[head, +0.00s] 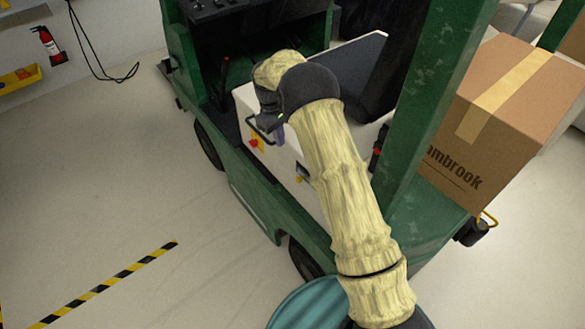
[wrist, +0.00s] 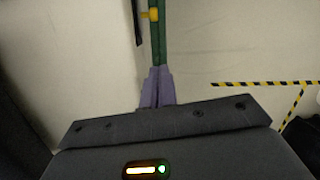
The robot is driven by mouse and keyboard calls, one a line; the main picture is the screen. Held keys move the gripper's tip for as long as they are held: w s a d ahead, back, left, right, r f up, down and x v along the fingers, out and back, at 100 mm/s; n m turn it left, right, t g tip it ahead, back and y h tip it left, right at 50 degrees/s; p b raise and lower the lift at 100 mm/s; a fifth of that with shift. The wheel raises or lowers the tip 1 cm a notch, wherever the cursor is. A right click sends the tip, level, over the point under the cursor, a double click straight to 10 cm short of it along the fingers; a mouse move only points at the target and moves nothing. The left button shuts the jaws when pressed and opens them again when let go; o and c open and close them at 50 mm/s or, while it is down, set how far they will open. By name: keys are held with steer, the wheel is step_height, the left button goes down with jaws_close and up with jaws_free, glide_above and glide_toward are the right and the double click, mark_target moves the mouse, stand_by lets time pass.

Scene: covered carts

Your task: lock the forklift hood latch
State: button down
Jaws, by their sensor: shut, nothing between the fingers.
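The pale hood (head: 300,150) of the green forklift is in the middle of the head view, largely behind my arm. A black bar handle (head: 256,128) and a small yellow-and-red part (head: 255,143) are on its side. A small dark fitting (head: 302,172), possibly the latch, sits lower right on the same side; its position cannot be read. My gripper (head: 281,136) is by the hood side, just right of the handle. In the wrist view my purple fingers (wrist: 157,88) are together and empty. A yellow part (wrist: 150,14) shows beyond them on a green strip.
The forklift's green post (head: 430,110) rises right of my arm. A cardboard box (head: 510,115) stands farther right. A teal round object (head: 305,302) is at the bottom. The floor at left is open, with striped tape (head: 110,283).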

steer(key=p, duration=0.3)
glide_toward(301, 178)
steer(key=w+a+f, duration=0.3)
steer(key=a+f, duration=0.1)
steer(key=s+d+f+p, duration=0.1)
steer(key=s+d+f, duration=0.1)
steer(key=f, duration=0.1)
steer(key=shift+s+d+p, duration=0.4)
steer(key=shift+d, duration=0.1)
